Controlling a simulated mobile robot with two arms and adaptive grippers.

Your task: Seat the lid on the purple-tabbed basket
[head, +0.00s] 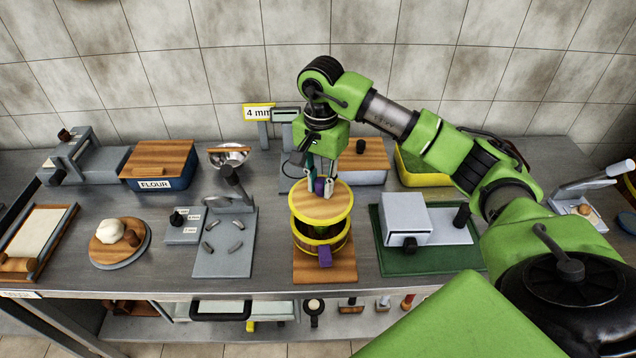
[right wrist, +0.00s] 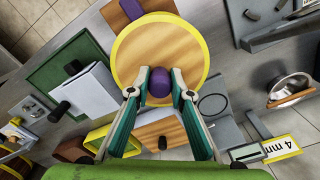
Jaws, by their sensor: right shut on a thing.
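The round wooden lid (head: 312,207) has a yellow edge and a purple knob (right wrist: 160,83). My right gripper (head: 322,187) is shut on this knob, and its fingers sit on both sides of it in the right wrist view (right wrist: 160,90). The basket (head: 337,256), with yellow bands and a purple tab (head: 325,257) at its front, stands on a wooden board (head: 312,276). The lid is over the basket and apart from its rim, with a dark gap at the front. In the right wrist view the lid hides most of the basket. My left gripper is out of view.
Left of the basket is a grey plate with a lever press (head: 225,255). Right is a green mat (head: 430,262) with a white box (head: 405,218).

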